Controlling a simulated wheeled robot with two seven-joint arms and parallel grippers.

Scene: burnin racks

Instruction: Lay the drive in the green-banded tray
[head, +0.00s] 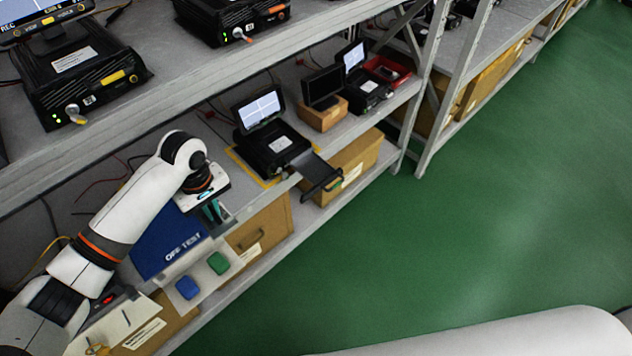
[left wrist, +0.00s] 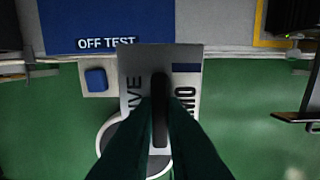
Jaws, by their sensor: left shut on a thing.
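My left gripper (head: 210,212) is in front of the lower shelf, at the right end of a blue mat marked OFF TEST (head: 165,245). In the left wrist view its dark green fingers (left wrist: 160,105) are shut on the black handle of the drive (left wrist: 134,88). The drive is a pale plate with a dark blue stripe and partly covered lettering. In the head view I cannot make it out clearly. I cannot pick out a green-banded tray for sure.
A recorder with a lit screen (head: 268,145) stands on a yellow-outlined spot. Blue (head: 187,288) and green (head: 219,263) pads sit on plates at the shelf front. A red tray (head: 388,70) is farther along. The green aisle floor is clear.

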